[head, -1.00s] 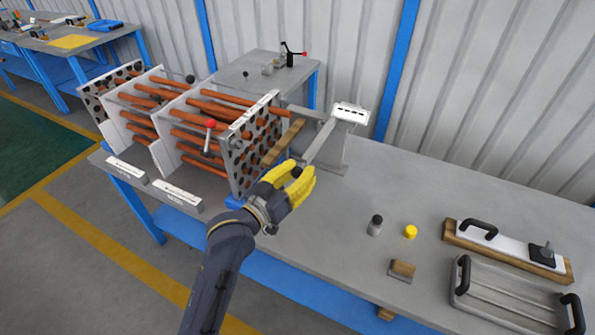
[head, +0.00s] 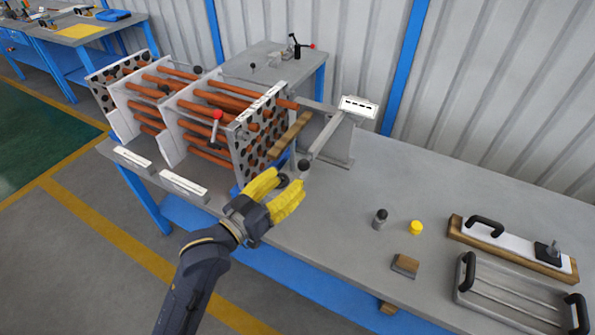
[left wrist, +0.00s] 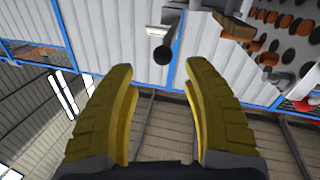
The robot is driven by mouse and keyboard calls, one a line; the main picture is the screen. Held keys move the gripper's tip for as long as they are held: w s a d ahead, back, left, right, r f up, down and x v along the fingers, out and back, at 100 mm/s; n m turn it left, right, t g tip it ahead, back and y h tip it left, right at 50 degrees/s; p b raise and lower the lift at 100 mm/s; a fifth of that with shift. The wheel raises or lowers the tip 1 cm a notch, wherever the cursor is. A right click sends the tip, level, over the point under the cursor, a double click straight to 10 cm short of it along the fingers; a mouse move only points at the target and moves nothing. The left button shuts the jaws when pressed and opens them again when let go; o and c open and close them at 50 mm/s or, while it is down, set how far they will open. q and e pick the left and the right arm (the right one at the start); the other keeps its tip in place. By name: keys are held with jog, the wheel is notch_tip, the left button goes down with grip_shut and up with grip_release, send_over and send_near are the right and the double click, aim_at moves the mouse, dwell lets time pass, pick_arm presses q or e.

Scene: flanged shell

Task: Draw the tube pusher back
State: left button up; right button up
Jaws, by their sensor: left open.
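The flanged shell is an open frame of copper tubes (head: 222,101) through white plates, with a perforated end plate (head: 250,150) on its right. A grey part with a dark round top (head: 304,166) stands by that plate, beside my left gripper; it may be the tube pusher's knob, but I cannot tell. In the left wrist view a black ball knob (left wrist: 162,55) on a short grey rod lies beyond and between my fingertips, apart from them. My left gripper (head: 285,187) has yellow fingers, is open and holds nothing; it also shows in the left wrist view (left wrist: 156,75). My right gripper is out of view.
A wooden bar (head: 289,140) and a grey stand with a white label (head: 358,106) are right of the end plate. A dark-capped cylinder (head: 380,219), yellow cap (head: 416,227), small wooden block (head: 405,265) and handled tray (head: 510,285) lie right on the bench. The bench middle is clear.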

pick_arm(q)
jog(key=shift+v, duration=2.25)
jog(key=s+a+f+g+y, duration=0.1)
jog(key=s+a+f+y, duration=0.1)
jog(key=a+f+y, duration=0.45)
jog(key=s+a+f+g+y, duration=0.1)
jog(key=s+a+f+y, duration=0.2)
jog(key=a+f, duration=0.55)
jog(key=s+a+f+m+g+y, duration=0.1)
jog(key=s+a+f+g+y, duration=0.1)
jog(key=s+a+f+y, duration=0.35)
jog(key=s+a+f+g+y, duration=0.2)
jog(key=s+a+f, duration=0.1)
jog(key=s+a, duration=0.45)
jog(key=s+d+f+g+h, duration=0.1)
jog(key=d+f+g+h, duration=0.15)
jog(key=f, duration=1.25)
jog(key=s+d+f+g+h, duration=0.1)
jog(key=d+f, duration=0.2)
jog(key=f, duration=1.2)
jog(key=s+f+n+g+h, duration=0.1)
jog(key=s+f+n+g, duration=0.1)
jog(key=s+f, duration=1.9)
jog(key=shift+s+f+n, duration=0.25)
jog(key=shift+s+n, duration=0.2)
jog(key=shift+n, duration=0.25)
